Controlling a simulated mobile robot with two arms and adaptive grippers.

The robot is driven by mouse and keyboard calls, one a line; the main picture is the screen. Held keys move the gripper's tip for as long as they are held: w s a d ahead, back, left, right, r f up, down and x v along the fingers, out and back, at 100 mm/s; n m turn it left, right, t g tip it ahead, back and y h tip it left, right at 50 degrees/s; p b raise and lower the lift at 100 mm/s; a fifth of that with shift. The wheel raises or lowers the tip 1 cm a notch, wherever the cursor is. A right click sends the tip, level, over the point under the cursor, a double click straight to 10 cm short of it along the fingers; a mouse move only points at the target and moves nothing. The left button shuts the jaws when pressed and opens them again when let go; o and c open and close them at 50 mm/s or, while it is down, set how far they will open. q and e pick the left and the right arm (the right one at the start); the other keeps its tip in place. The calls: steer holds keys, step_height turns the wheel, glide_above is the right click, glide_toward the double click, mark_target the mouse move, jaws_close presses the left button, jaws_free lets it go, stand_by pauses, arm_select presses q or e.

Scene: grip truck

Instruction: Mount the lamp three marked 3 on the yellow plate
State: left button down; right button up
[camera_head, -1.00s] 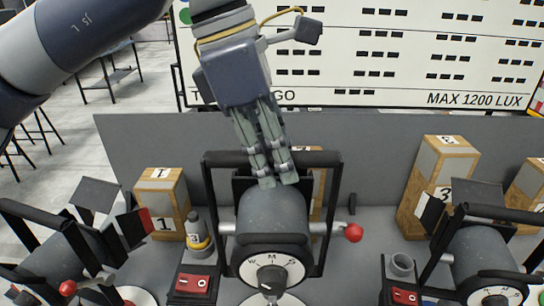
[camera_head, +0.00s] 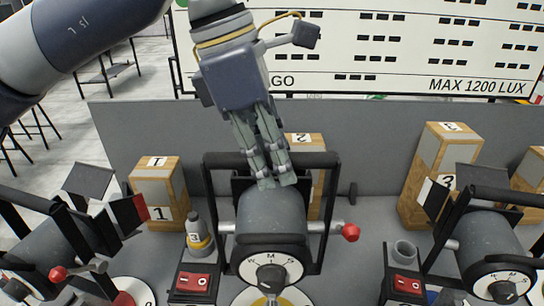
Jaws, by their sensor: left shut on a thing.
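A grey cylindrical lamp (camera_head: 274,220) hangs at the picture's middle in a black yoke, with a dial on its near end and a red knob at its right. I see no number 3 on it. My left gripper (camera_head: 277,181) is shut at the lamp's upper rear; its fingers hide the exact contact. A plate with a yellow ring (camera_head: 296,297) shows partly below the lamp at the bottom edge. I cannot tell whether the lamp touches it. My right gripper is not in view.
Similar lamps stand at left (camera_head: 60,245) and right (camera_head: 490,245). Wooden blocks marked 1 (camera_head: 157,190), 2 (camera_head: 316,195) and 3 (camera_head: 428,180) stand before the grey back panel (camera_head: 370,150). A small cylinder with a yellow ring (camera_head: 197,235) stands by a red switch (camera_head: 192,282).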

mark_target(274, 205)
arm_select(q)
steer(key=shift+f+b, duration=0.55)
steer(key=shift+f, duration=0.05)
stand_by(0.5)
steer(key=shift+a+b+x, duration=0.2)
steer(key=shift+b+x, duration=0.55)
steer(key=shift+x, duration=0.3)
steer(key=shift+f, duration=0.1)
stand_by(0.3)
steer(key=shift+f+b, duration=1.55)
steer(key=shift+f, duration=0.4)
steer(key=c, duration=1.4)
jaws_free()
steer(key=shift+c, duration=0.2)
steer(key=shift+s, duration=0.15)
